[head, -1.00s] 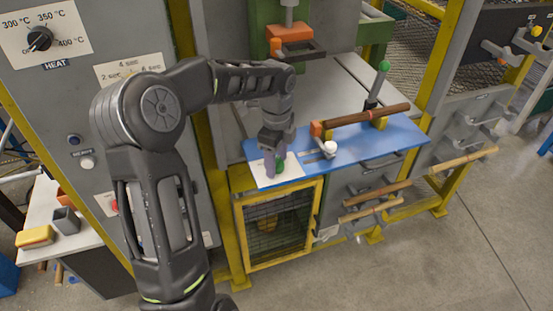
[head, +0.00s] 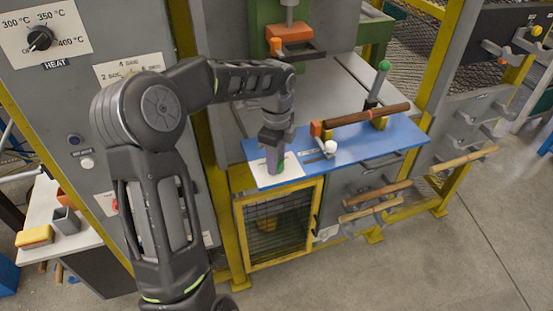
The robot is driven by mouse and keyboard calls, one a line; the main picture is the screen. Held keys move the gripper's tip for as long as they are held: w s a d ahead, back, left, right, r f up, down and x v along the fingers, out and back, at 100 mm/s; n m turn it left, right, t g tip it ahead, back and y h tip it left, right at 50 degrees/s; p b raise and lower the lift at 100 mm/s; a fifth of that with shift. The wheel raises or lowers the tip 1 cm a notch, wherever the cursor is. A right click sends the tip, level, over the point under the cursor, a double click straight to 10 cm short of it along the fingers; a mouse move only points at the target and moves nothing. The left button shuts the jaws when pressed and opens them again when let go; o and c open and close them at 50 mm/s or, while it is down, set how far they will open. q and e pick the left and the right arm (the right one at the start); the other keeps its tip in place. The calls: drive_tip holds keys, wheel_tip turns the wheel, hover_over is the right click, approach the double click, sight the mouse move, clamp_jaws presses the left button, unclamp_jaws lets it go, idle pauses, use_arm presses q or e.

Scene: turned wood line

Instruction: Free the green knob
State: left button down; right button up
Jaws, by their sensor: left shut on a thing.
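A green knob (head: 282,163) sits on the white plate (head: 291,175) at the left end of the blue board (head: 350,154). Only a sliver of it shows, to the right of my fingers. My left gripper (head: 274,167) points down from above and is shut on this knob; the fingers hide most of it. A lever (head: 375,90) with a green ball tip stands farther right behind the board. My right gripper is not in view.
Wooden rods (head: 377,193) rest on brackets below the board.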

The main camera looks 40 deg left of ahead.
use_arm(q)
drive_tip(key=shift+n, duration=0.3)
drive_tip(key=n, duration=0.3)
drive_tip(key=shift+n+b, duration=0.3)
drive_tip(key=shift+b, duration=0.1)
drive_tip(key=n, duration=0.4)
drive_tip(key=shift+n+b, duration=0.3)
drive_tip(key=shift+b, duration=0.05)
drive_tip(key=n, duration=0.8)
drive_tip(key=shift+n+b, duration=0.3)
drive_tip(key=shift+n, duration=0.1)
drive_tip(key=c, duration=0.9)
unclamp_jaws()
